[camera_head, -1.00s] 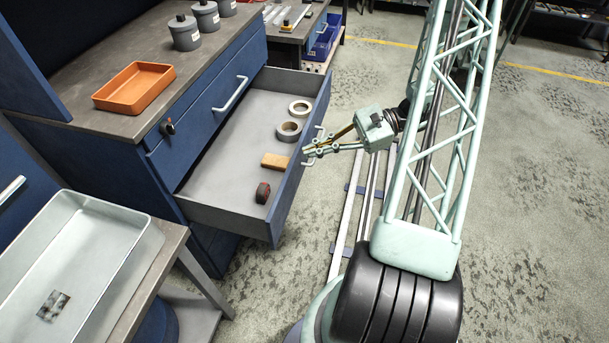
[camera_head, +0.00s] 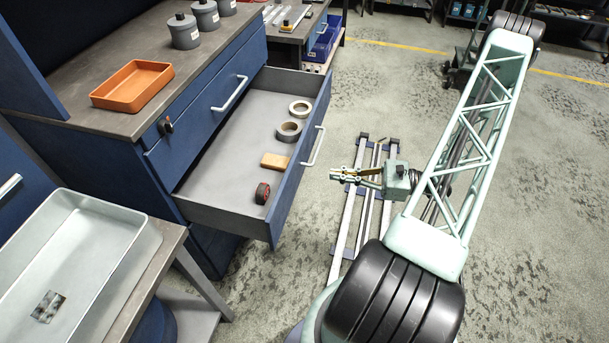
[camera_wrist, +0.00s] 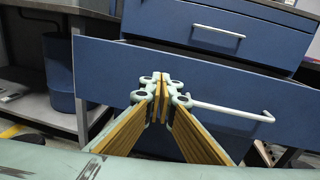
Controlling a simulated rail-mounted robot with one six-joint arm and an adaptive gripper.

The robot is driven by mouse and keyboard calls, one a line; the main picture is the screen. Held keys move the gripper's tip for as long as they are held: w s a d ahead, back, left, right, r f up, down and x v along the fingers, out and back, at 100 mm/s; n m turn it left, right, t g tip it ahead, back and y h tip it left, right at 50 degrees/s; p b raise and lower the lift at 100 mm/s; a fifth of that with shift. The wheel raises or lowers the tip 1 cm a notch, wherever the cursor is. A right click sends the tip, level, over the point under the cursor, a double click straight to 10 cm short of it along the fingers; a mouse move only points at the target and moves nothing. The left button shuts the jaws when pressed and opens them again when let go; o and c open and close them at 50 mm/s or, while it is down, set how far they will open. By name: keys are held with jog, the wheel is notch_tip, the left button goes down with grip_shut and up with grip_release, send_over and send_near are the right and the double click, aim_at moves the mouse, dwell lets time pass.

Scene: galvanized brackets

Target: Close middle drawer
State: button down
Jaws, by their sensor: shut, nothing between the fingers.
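The middle drawer (camera_head: 225,150) is pulled well out of the blue cabinet. Its front has a light bar handle (camera_head: 314,148), which also shows in the wrist view (camera_wrist: 232,111). Inside lie two tape rolls (camera_head: 289,130), a tan block (camera_head: 274,161) and a small red-and-black round item (camera_head: 262,193). My gripper (camera_head: 335,173) is shut and empty, to the right of the drawer front and apart from it in the head view.
The drawer above (camera_head: 205,105) is closed. An orange tray (camera_head: 133,86) and grey canisters (camera_head: 184,32) stand on the cabinet top. A bench with a pale tray (camera_head: 95,245) is at the lower left. The floor right of the drawer is clear around my rails.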

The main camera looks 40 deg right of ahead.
aim_at(296, 172)
jog(key=shift+s+d+f+m+t+h, duration=0.25)
jog(key=shift+s+f+m, duration=0.1)
jog(key=shift+f, duration=0.35)
jog(key=shift+s+d+f+m+t+h, duration=0.2)
jog(key=shift+d+f+m+t+h, duration=0.1)
jog(key=shift+f, duration=0.35)
jog(key=shift+s+d+f+m+t+h, duration=0.25)
jog(key=shift+s+f+m, duration=0.1)
jog(key=shift+f, duration=0.35)
jog(key=shift+w+a, duration=0.1)
jog(key=shift+w, duration=0.1)
jog(key=shift+b+x, duration=1.45)
jog(key=shift+x, duration=5.4)
jog(key=shift+a, duration=0.1)
